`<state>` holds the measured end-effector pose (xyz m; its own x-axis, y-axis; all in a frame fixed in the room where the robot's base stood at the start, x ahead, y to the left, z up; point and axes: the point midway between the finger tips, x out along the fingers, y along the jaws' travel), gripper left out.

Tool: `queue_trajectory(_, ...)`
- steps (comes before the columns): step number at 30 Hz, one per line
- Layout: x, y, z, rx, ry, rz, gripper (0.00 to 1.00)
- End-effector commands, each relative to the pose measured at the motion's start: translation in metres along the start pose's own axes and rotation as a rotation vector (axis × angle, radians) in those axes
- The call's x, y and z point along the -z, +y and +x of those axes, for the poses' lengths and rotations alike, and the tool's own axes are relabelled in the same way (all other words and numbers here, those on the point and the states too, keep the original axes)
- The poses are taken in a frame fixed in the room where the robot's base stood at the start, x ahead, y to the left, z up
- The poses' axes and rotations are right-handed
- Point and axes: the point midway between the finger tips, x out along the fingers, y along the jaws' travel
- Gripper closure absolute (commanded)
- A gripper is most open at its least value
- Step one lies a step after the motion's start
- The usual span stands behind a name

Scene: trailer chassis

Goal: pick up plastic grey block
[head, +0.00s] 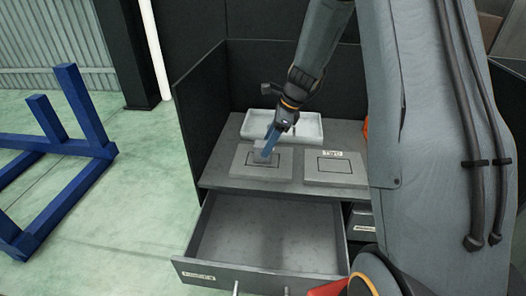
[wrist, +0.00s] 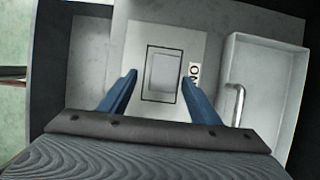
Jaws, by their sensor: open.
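A small light grey block (wrist: 164,72) sits inside the dark square outline on a grey plate (wrist: 146,30) in the wrist view. In the head view the block (head: 261,156) shows on the left plate (head: 247,172), partly hidden by my gripper. My gripper (wrist: 159,79) has its two blue fingers apart, one on either side of the block in the picture, with nothing between them held. In the head view my gripper (head: 270,143) points down at the block from above; whether the fingers touch it I cannot tell.
A second plate (head: 318,178) with an outline and a "TWO" label lies to the right. A pale tray (head: 313,132) stands behind the plates. Dark panels (head: 201,95) wall the bench. An open, empty drawer (head: 222,262) juts out below. A blue frame (head: 85,115) stands left.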

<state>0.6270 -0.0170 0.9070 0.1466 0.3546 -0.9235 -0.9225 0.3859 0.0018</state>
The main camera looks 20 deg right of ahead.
Motion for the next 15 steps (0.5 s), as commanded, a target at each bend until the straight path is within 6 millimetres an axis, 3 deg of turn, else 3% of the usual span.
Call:
queue_trajectory(10,-0.003,-0.005,0.040,-0.002,0.001,-0.002,0.43)
queue_trajectory(15,-0.003,-0.006,0.048,0.001,0.001,-0.004,0.43)
